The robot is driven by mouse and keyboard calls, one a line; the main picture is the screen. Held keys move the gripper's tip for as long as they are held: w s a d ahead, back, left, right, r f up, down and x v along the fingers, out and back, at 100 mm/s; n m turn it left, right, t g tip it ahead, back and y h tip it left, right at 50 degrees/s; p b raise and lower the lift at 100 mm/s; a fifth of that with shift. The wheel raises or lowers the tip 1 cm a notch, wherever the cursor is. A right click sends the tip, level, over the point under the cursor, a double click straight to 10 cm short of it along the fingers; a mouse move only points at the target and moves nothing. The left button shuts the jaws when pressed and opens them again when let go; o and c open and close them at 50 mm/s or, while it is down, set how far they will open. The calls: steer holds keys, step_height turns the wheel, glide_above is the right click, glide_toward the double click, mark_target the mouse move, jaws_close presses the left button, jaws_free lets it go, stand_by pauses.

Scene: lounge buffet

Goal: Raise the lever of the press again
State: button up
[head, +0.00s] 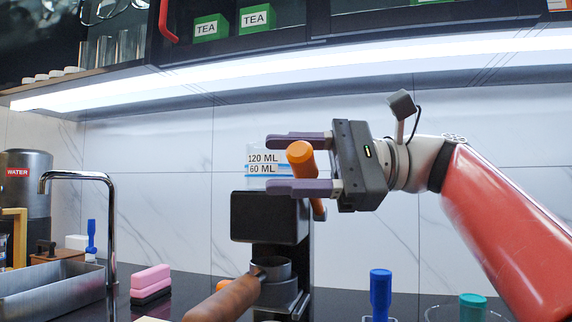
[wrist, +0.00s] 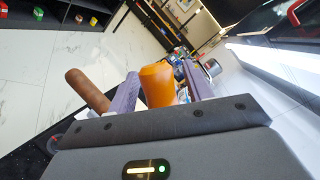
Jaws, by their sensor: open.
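The press (head: 270,218) is a black machine on the dark counter, with a clear tank (head: 262,157) on top marked 120 ML and 60 ML. Its orange lever (head: 301,154) has a thick rounded end pointing up and toward the camera. My gripper (head: 269,164) is open, with its two purple fingers spread above and below the lever. In the wrist view the orange lever (wrist: 158,85) stands between the two fingers. I cannot tell whether either finger touches it. Part of the lever is hidden behind the lower finger.
A brown-handled portafilter (head: 228,298) sticks out at the front of the press. A tap (head: 110,220) and sink (head: 50,293) are at left, beside a pink-and-black block (head: 150,282). A blue-handled item (head: 380,290) and a teal-topped one (head: 472,303) stand at right. Shelves hang above.

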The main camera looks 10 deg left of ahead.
steer(key=shift+s+a, duration=0.1)
steer(key=shift+a, duration=0.15)
jaws_close()
steer(key=shift+w+r+m+p, duration=0.25)
steer(key=shift+r+m+p, duration=0.15)
steer(key=shift+r+p, duration=0.25)
steer(key=w+r+m, duration=0.1)
steer(key=w+r+m+y+p, duration=0.1)
steer(key=w+m, duration=0.1)
steer(key=w+r+m+y, duration=0.1)
steer(key=w+r+m, duration=0.1)
steer(key=shift+d+r, duration=0.1)
steer(key=shift+d, duration=0.15)
steer(key=shift+w+d+r+m+t+y, duration=0.1)
steer(key=shift+w+r+m+t+y, duration=0.2)
steer(key=shift+w+m, duration=0.35)
steer(key=shift+w+r+m+t+y, duration=0.1)
steer(key=shift+w+r+m+y, duration=0.25)
steer(key=shift+w+m, duration=0.3)
jaws_free()
